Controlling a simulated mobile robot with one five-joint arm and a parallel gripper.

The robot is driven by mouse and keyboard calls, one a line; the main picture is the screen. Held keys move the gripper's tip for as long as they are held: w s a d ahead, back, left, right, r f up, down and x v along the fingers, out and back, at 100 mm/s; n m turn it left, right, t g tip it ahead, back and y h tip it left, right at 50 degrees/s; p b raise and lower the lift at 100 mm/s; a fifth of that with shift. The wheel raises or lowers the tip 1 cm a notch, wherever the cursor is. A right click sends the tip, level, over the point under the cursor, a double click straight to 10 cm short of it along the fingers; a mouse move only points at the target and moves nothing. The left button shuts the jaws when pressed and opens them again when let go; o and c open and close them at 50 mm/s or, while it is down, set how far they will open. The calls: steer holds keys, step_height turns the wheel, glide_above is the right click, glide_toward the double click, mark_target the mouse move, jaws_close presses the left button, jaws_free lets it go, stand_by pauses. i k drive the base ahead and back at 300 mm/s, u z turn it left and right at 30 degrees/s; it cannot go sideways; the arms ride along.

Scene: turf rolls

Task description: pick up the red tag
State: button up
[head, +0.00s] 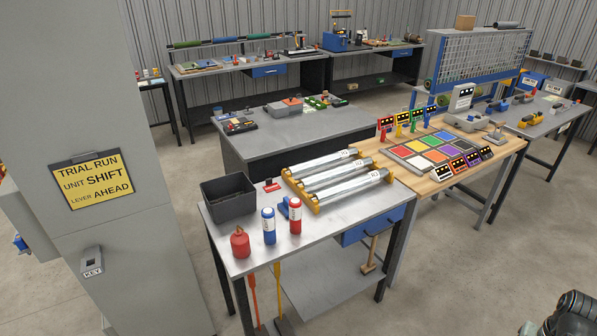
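A row of small upright coloured pieces stands at the back left of the wooden bench (487,163). The leftmost one is red (384,134) and looks like a tag, with yellow, green and blue ones beside it to the right. A small flat red piece (271,185) also lies on the near metal bench (262,243), by the dark bin. It is too small to tell which of these is the red tag. A dark jointed part of my arm shows at the bottom right corner. My gripper's fingers cannot be seen.
A multicoloured panel (433,148) lies on the wooden bench. Floor at the right front is clear.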

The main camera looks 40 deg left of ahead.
mark_target(270, 187)
steer(key=u, duration=0.05)
steer(key=i, duration=0.8)
steer(key=u, duration=3.45)
steer(key=i, duration=2)
